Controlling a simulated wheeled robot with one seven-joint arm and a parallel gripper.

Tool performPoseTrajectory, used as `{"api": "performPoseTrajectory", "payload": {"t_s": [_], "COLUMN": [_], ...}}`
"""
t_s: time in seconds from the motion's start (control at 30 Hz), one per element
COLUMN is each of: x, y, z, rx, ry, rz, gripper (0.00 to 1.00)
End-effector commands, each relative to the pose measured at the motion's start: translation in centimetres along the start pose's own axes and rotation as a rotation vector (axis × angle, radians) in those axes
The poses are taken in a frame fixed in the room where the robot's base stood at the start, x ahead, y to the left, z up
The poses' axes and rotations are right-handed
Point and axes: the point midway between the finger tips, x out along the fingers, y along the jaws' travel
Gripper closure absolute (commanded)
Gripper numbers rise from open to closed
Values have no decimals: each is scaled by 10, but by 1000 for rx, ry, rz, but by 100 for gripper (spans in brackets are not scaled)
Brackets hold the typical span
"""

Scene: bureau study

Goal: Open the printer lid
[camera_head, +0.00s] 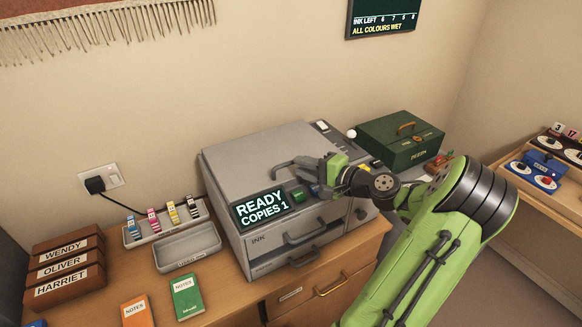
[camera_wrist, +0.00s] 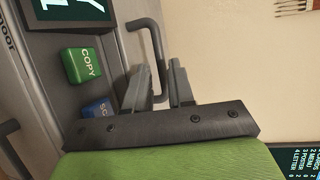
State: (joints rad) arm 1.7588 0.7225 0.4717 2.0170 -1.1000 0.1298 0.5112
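The grey printer (camera_head: 262,235) stands on the wooden desk. Its flat lid (camera_head: 250,155) lies down on the body, with no gap that I can make out. My gripper (camera_head: 300,168) is at the lid's front edge, above the buttons. In the wrist view, the bar-shaped lid handle (camera_wrist: 149,45) runs down between the two fingers of my gripper (camera_wrist: 160,78). The arm hides part of the printer's right side.
A display (camera_head: 262,206) reads "READY COPIES 1". The green COPY button (camera_wrist: 82,65) and blue button (camera_wrist: 97,108) sit close to the fingers. A green box (camera_head: 400,145) stands to the right. An ink tray (camera_head: 165,230) and an empty tray (camera_head: 188,247) are left.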

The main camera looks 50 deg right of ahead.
Motion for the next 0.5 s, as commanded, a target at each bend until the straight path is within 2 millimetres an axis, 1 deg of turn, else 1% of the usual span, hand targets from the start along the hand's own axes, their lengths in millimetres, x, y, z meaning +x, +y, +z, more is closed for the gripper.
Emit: {"api": "performPoseTrajectory", "payload": {"t_s": [0.03,0.1,0.2,0.3,0.5], "x": [13,26,39,45,45], "y": [2,1,1,0,0], "z": [0,1,0,0,0], "rx": [-2,-2,-2,-1,-1], "ry": [-4,-3,-1,0,1], "rz": [0,0,1,0,1], "gripper": [77,77,77,77,77]}}
